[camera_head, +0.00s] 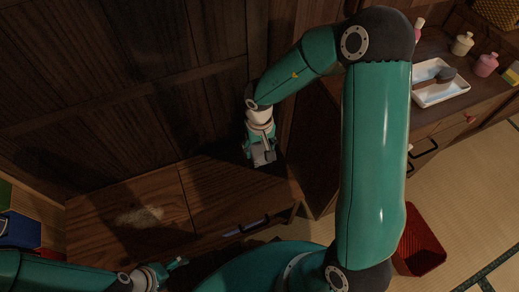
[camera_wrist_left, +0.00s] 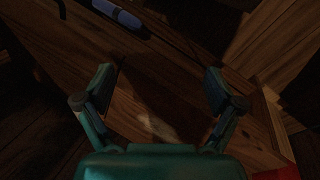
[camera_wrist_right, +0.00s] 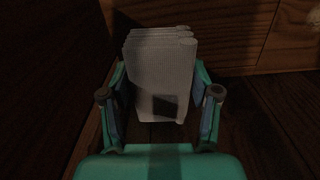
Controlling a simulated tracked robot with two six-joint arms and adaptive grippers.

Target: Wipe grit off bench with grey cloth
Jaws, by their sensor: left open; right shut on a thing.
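The wooden bench (camera_head: 215,185) stands at lower left in the head view, with a pale patch of grit (camera_head: 138,215) on its left part. My right gripper (camera_head: 261,148) is shut on the folded grey cloth (camera_wrist_right: 160,75). It holds the cloth at the bench's right end, near the wall; I cannot tell whether the cloth touches the wood. The cloth also shows in the head view (camera_head: 264,156). My left gripper (camera_head: 168,276) is open and empty at the bench's front side. The left wrist view shows its spread fingers (camera_wrist_left: 160,95) over dark wood.
A blue cylindrical object (camera_wrist_left: 120,16) lies near the bench's front edge. Blue (camera_head: 20,230) and green boxes stand at far left. A cabinet at right holds a white tray (camera_head: 455,92) and several jars. A red bin (camera_head: 420,245) stands on the tatami.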

